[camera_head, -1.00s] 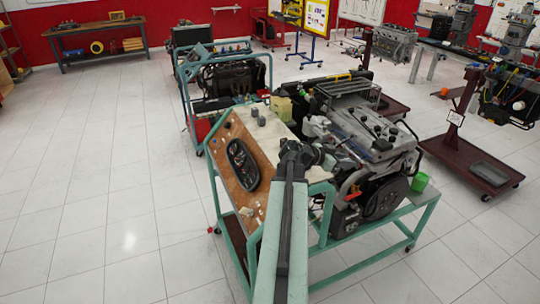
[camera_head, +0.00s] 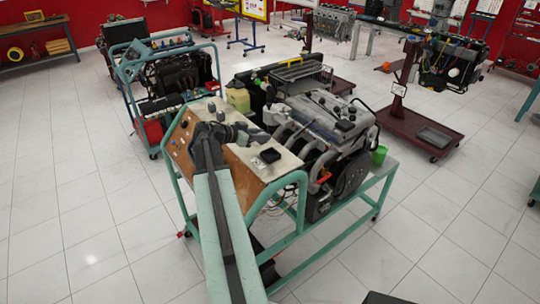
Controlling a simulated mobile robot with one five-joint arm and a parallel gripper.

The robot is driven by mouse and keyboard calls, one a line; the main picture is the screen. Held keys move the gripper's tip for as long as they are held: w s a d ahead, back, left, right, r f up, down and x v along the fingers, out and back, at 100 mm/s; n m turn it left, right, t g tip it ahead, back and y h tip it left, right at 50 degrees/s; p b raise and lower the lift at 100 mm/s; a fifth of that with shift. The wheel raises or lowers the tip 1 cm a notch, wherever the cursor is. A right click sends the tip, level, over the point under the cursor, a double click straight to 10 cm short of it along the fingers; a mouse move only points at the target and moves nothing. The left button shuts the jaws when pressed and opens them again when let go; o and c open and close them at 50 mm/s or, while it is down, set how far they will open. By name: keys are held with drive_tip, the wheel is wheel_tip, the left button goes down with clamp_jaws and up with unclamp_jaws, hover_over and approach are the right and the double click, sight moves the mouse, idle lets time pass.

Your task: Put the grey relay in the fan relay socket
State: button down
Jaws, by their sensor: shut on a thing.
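My arm reaches from the bottom edge to the slanted wooden panel (camera_head: 182,143) of the teal-framed engine trainer. My gripper (camera_head: 254,134) is over the pale top board of that panel, pointing right. It is shut on the grey relay, which is too small and too much covered by the fingers to see clearly. A black square socket-like part (camera_head: 270,155) sits on the board just below and right of my gripper in the picture. I cannot read whether it is the fan relay socket. Two small grey blocks (camera_head: 221,115) stand on the board behind my wrist.
A yellowish tank (camera_head: 238,99) stands behind the board. Another engine trainer (camera_head: 178,77) is behind. The floor at left is clear.

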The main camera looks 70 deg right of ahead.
drive_tip(key=w+a, duration=0.3)
drive_tip(key=w, duration=0.9)
drive_tip(key=s, duration=0.5)
drive_tip(key=s+d, duration=0.1)
drive_tip(key=s, duration=0.4)
drive_tip(key=s+b, duration=0.1)
drive_tip(key=s, duration=0.4)
drive_tip(key=shift+s+d+f, duration=0.2)
drive_tip(key=shift+d+f, duration=0.2)
